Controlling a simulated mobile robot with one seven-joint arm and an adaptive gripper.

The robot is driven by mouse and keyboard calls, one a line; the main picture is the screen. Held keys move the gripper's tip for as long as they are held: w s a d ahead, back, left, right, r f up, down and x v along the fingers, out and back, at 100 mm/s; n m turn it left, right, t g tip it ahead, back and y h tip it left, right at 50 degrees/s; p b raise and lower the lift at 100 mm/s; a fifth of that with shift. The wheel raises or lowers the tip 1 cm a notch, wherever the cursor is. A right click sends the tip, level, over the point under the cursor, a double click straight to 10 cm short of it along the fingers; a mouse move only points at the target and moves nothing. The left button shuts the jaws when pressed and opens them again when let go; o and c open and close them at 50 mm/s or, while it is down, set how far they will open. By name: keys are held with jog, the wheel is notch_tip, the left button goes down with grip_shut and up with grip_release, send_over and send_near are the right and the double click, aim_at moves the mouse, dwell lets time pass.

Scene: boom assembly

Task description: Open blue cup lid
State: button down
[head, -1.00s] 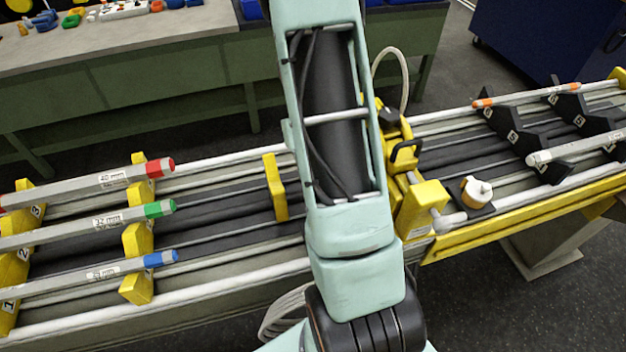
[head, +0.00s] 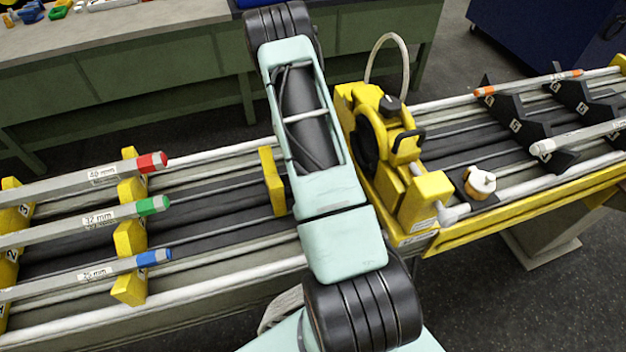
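No cup with a blue lid can be made out for certain. The clearest blue part is the blue end cap (head: 154,257) on the lowest grey tube (head: 70,282) at the left, marked with a size label. Small blue items (head: 30,12) lie on the bench at the top left, too small to tell what they are. My arm crosses the middle of the head view, from the bottom up to a dark joint at the top. My gripper is outside the picture, so its state and hold do not show.
Tubes with red (head: 152,162) and green (head: 153,205) ends rest on yellow supports (head: 130,238). A yellow clamp machine (head: 400,150) stands right of my arm. The bench (head: 130,40) runs behind.

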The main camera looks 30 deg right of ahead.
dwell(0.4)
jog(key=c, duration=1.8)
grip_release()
